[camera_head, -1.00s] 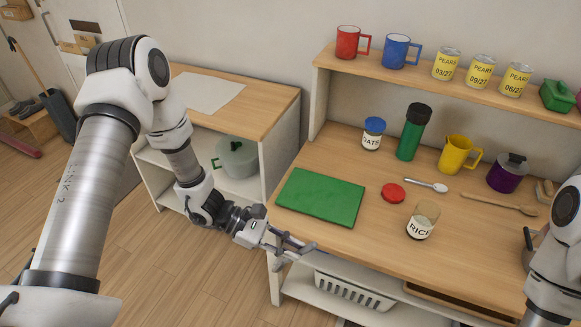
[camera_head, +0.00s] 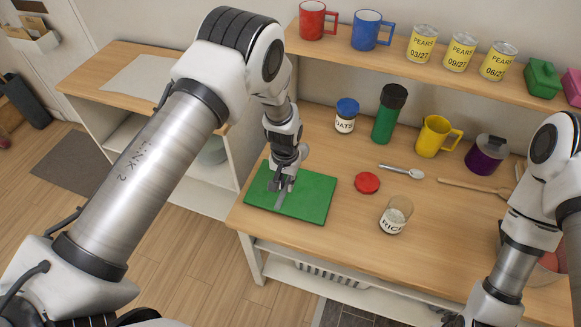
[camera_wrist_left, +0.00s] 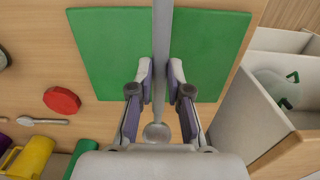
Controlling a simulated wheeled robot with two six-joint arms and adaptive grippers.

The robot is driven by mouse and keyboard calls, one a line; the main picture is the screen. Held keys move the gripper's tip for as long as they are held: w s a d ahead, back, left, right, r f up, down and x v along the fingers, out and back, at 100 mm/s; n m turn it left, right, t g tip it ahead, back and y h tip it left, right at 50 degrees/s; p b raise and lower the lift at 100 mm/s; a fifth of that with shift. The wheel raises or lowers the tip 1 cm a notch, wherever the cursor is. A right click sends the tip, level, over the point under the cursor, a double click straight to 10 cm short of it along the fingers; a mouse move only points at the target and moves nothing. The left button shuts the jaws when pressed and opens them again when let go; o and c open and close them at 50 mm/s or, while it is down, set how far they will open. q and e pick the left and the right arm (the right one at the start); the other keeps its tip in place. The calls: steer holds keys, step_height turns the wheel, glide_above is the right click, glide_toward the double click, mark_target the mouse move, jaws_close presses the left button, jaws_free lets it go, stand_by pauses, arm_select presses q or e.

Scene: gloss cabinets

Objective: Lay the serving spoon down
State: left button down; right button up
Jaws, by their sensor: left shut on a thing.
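The grey metal serving spoon (camera_wrist_left: 161,60) is between the fingers of my left gripper (camera_wrist_left: 160,85), which is shut on it. In the wrist view its long shaft runs up past the top edge, and a rounded end shows near the palm. In the head view my left gripper (camera_head: 282,184) is over the green board (camera_head: 312,201), and a strip of the spoon (camera_head: 281,199) shows below it. I cannot tell whether the spoon touches the board. My right arm comes in at the lower right; its fingertips are not visible.
Right of the board are a red lid (camera_head: 367,183), a rice jar (camera_head: 393,216), a small metal spoon (camera_head: 401,171) and a wooden spoon (camera_head: 474,187). Behind stand an oats jar (camera_head: 346,117), a green flask (camera_head: 388,115) and a yellow mug (camera_head: 435,136). The board is otherwise bare.

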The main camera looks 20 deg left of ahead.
mark_target(286, 201)
arm_select(q)
steer(key=shift+w, duration=0.1)
steer(key=shift+s+r, duration=0.4)
steer(key=shift+s, duration=0.05)
steer(key=shift+w+f, duration=0.1)
step_height(286, 201, down, 6)
steer(key=b, duration=0.4)
steer(key=shift+r, duration=0.2)
steer(key=shift+w+f+b, duration=0.15)
steer(key=shift+f+b, duration=0.35)
steer(key=shift+f, duration=0.1)
arm_select(e)
steer(key=f, duration=0.4)
steer(key=shift+s+f, duration=0.3)
steer(key=shift+f, duration=0.05)
arm_select(q)
steer(key=shift+r, duration=0.1)
steer(key=c, duration=1)
jaws_free()
steer(key=shift+c, duration=0.2)
